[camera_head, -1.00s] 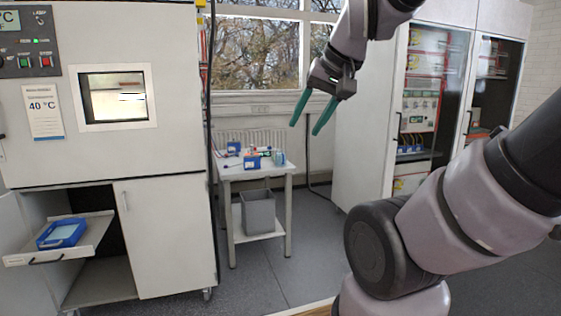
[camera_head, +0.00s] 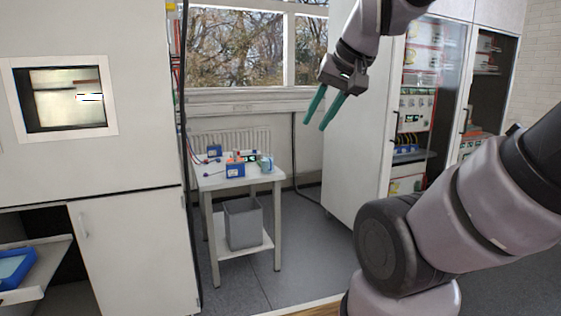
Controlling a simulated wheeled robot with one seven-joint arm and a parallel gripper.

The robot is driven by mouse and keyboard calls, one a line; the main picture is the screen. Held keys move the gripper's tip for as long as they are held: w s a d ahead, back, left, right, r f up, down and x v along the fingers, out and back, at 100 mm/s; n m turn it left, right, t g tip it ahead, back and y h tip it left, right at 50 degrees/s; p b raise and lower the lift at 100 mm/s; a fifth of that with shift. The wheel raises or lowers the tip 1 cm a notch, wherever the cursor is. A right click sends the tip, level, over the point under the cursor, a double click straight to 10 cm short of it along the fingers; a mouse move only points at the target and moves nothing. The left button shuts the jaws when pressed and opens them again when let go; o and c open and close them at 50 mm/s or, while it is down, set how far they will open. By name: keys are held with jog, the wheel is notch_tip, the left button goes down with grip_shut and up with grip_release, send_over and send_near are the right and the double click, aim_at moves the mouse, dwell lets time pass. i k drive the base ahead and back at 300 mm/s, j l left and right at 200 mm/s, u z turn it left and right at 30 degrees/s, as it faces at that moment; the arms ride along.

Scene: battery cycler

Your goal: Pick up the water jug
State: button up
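A small pale-blue translucent container (camera_head: 265,164) stands upright on the right part of a small white table (camera_head: 210,181). It is the only thing that looks like a water jug, but it is too small to be sure. My gripper (camera_head: 315,128) hangs in the air at upper middle, fingers pointing down and left. Its two teal fingers are apart with nothing between them. In the picture it is above and right of the table, well apart from the container.
Blue boxes (camera_head: 235,171) and small coloured items share the tabletop. A grey bin (camera_head: 243,224) stands on the lower shelf. A white cabinet (camera_head: 130,240) is at left, with a pulled-out tray (camera_head: 40,270). A glass-doored cabinet (camera_head: 425,110) is at right. Floor before the table is clear.

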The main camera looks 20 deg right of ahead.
aim_at(268, 159)
jog(key=i+z, duration=0.15)
jog(key=i, duration=0.35)
jog(key=i+z, duration=0.15)
jog(key=i, duration=0.35)
jog(key=i+j+z, duration=0.15)
jog(key=i, duration=0.4)
jog(key=i+j+z, duration=0.15)
jog(key=i, duration=0.35)
jog(key=i+j+z, duration=0.2)
jog(key=i, duration=0.3)
jog(key=i+j+z, duration=0.15)
jog(key=i, duration=0.3)
jog(key=j, duration=0.1)
